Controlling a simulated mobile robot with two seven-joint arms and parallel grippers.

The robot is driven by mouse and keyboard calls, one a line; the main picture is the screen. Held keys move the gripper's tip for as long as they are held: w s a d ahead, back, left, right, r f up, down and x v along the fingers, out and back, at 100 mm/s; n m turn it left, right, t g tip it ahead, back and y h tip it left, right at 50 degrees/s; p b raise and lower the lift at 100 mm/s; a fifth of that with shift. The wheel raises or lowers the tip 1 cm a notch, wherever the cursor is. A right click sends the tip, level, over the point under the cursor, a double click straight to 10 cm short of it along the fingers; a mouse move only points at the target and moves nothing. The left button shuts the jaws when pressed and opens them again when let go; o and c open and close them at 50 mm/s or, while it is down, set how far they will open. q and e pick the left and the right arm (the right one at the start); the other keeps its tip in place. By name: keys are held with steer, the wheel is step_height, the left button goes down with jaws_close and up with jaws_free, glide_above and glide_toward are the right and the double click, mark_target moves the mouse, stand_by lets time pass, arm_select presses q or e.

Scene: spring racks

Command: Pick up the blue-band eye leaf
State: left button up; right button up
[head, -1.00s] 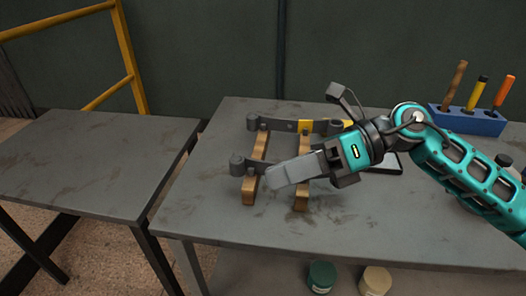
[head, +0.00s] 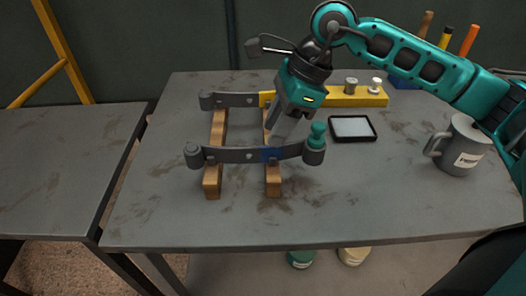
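The blue-band eye leaf is a dark grey, slightly bowed strip (head: 230,155) with a rolled eye at each end. Its blue band (head: 271,154) lies right of its middle. It rests across two wooden rails (head: 212,180) at the front. A teal peg (head: 317,134) stands at its right eye; whether it sits in the eye is unclear. My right gripper (head: 282,136) points down just above and behind the blue band. Contact with the leaf cannot be told, and the finger gap is hard to see. My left gripper is not in view.
A second grey leaf (head: 232,100) with a yellow band lies behind on the rails. A yellow bar (head: 345,96) with grey and white pegs stands back right. A black-framed tablet (head: 352,128) and a grey mug (head: 461,146) are at right. The table front is clear.

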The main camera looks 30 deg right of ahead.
mark_target(263, 146)
steer(key=shift+a+x, duration=0.2)
steer(key=shift+x, duration=2.55)
steer(key=shift+s, duration=0.1)
steer(key=shift+c, duration=0.4)
jaws_close()
steer(key=shift+r, duration=0.2)
